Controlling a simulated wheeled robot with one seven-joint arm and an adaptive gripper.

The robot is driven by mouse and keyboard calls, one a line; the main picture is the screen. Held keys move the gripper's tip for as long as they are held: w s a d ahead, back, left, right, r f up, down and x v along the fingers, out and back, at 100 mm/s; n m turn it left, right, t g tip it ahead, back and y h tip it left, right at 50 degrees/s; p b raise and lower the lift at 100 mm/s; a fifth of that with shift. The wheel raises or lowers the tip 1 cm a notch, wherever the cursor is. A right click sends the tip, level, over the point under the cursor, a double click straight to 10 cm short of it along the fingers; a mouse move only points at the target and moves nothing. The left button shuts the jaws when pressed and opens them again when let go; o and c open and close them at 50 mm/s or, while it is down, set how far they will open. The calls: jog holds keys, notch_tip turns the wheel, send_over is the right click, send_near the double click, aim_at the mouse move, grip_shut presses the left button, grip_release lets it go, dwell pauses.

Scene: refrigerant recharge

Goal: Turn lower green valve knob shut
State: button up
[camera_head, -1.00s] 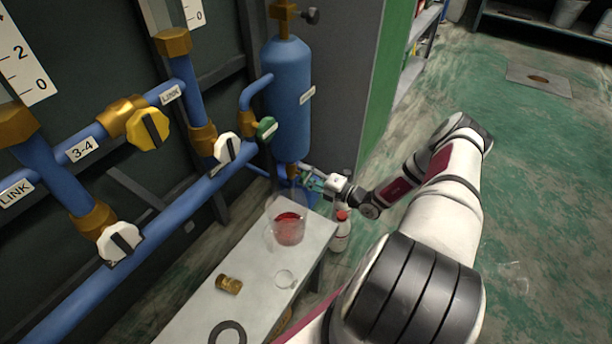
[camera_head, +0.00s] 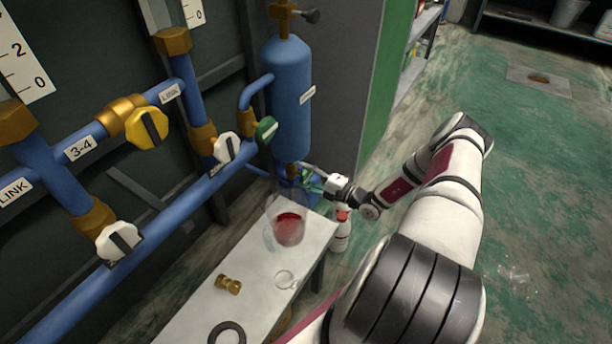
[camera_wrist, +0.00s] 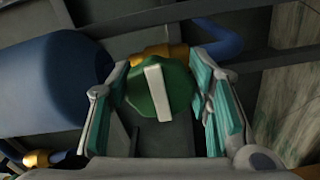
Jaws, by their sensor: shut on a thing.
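The lower green valve knob (camera_wrist: 158,88) has a pale bar across its face and sits on a brass fitting (camera_wrist: 157,52) in the wrist view. The bar stands nearly upright in that view, leaning slightly. My gripper (camera_wrist: 160,100) has its teal fingers on either side of the knob and is shut on it. In the head view my gripper (camera_head: 311,183) is low by the foot of the blue tank (camera_head: 287,95); the lower knob cannot be made out there. Another green knob (camera_head: 266,129) with a white bar sits higher, left of the tank.
A grey bench (camera_head: 190,316) carries a glass jar with red contents (camera_head: 289,229), a brass fitting (camera_head: 229,285) and a dark ring (camera_head: 227,333). A red-and-white bottle (camera_head: 342,232) stands close below my wrist. Blue pipes with white and yellow knobs fill the left. Green floor is open at right.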

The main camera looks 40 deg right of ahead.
jog(key=o, duration=1.2)
jog(key=shift+c, duration=0.2)
jog(key=v, duration=1.2)
jog(key=shift+s, duration=0.1)
